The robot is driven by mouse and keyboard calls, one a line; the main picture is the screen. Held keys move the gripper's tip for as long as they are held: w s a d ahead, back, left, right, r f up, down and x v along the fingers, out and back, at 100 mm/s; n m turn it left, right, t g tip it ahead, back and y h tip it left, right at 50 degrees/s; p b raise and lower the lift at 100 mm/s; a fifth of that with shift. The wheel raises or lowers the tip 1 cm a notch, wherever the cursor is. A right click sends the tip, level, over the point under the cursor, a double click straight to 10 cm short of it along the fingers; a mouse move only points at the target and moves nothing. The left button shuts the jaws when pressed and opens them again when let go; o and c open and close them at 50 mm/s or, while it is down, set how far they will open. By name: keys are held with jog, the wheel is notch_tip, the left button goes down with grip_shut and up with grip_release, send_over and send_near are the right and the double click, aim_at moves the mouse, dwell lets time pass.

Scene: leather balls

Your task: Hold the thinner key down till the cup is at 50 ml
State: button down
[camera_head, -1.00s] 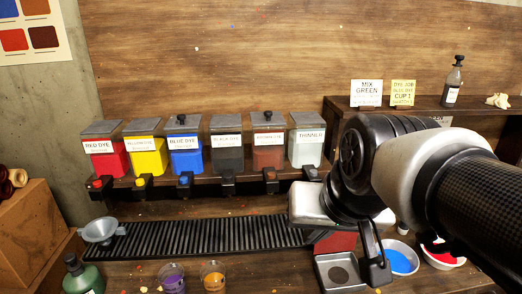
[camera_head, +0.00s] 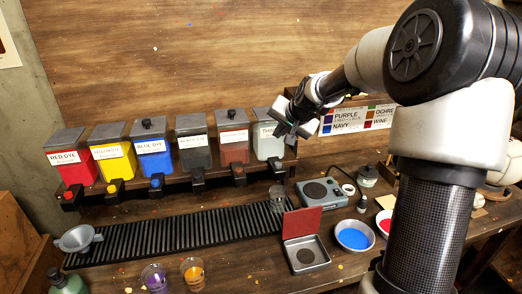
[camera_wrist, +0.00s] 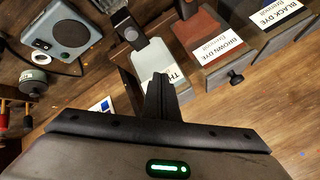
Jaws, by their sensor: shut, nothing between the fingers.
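The pale thinner dispenser (camera_head: 268,143) is at the right end of the dye row. Its black tap with the key (camera_head: 277,168) projects below its front. A clear cup (camera_head: 277,196) stands on the ribbed rack below that tap; its fill level is too small to read. My gripper (camera_head: 288,130) is shut and empty, in front of and overlapping the right part of the thinner dispenser. In the wrist view the shut fingers (camera_wrist: 165,98) overlap the thinner box (camera_wrist: 152,62), with its tap (camera_wrist: 125,28) beyond them. I cannot tell contact.
Red, yellow, blue, black and brown dye dispensers stand to the left, the brown one (camera_head: 234,140) nearest. A grey device with a round plate (camera_head: 321,192) sits right of the cup. An open metal tin (camera_head: 305,254) and a blue dish (camera_head: 354,236) are in front.

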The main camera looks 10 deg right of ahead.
jog(key=shift+w+d, duration=0.45)
jog(key=shift+f, duration=0.1)
jog(key=b, duration=0.6)
send_over(279, 169)
notch_tip(279, 169, down, 9)
jog(key=shift+w+d+r, duration=0.1)
dwell(1.7)
jog(key=shift+f+b, duration=0.4)
jog(key=shift+f+b, duration=0.5)
jog(key=shift+f, duration=0.05)
dwell(1.4)
jog(key=shift+r, duration=0.2)
dwell(0.7)
jog(key=shift+r+p, duration=0.55)
jog(key=shift+r, duration=0.25)
